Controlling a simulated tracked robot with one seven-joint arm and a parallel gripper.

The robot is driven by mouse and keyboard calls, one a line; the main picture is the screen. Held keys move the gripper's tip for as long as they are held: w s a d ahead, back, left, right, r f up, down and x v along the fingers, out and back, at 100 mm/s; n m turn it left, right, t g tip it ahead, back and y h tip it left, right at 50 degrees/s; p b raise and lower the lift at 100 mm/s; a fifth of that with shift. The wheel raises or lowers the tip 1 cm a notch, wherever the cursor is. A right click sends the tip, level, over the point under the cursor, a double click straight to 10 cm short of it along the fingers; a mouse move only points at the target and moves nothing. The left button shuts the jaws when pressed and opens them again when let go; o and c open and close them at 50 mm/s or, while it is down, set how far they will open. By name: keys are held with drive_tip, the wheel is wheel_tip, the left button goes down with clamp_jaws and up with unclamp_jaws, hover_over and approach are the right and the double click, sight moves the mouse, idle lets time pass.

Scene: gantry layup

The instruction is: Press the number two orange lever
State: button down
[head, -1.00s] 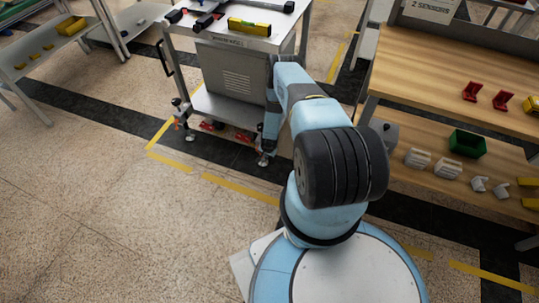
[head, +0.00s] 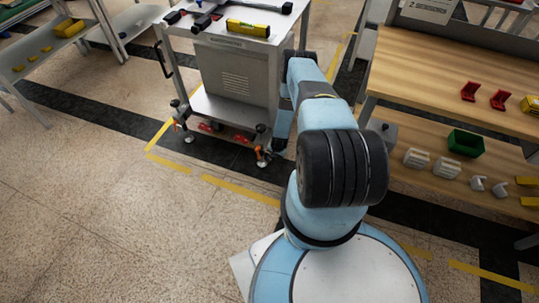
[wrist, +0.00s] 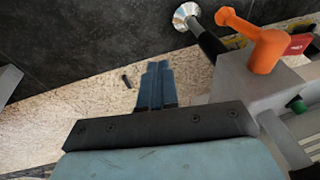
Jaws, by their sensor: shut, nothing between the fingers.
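In the wrist view an orange lever (wrist: 262,45) sticks up from a grey block at the upper right. Its arm points to the upper left. An orange part also shows at the near right foot of the grey cart in the head view (head: 262,157). I cannot read a number on either. My gripper's two blue fingers (wrist: 157,68) are together and empty, left of the lever and apart from it. In the head view my gripper (head: 274,153) is low beside the cart's near right foot, partly hidden by my arm. Another orange part (head: 177,124) shows at the cart's left foot.
The grey cart (head: 237,85) carries tools and a yellow level (head: 249,28). A wooden workbench (head: 440,65) stands to the right, with a green bin (head: 466,143) on its lower shelf. A green knob (wrist: 296,104) sits below the lever. Open floor (head: 90,200) lies left.

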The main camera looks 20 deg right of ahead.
drive_tip(key=s+d+r, duration=0.1)
drive_tip(key=s+d, duration=0.3)
drive_tip(key=s, duration=0.3)
drive_tip(key=shift+r, duration=0.1)
idle(0.4)
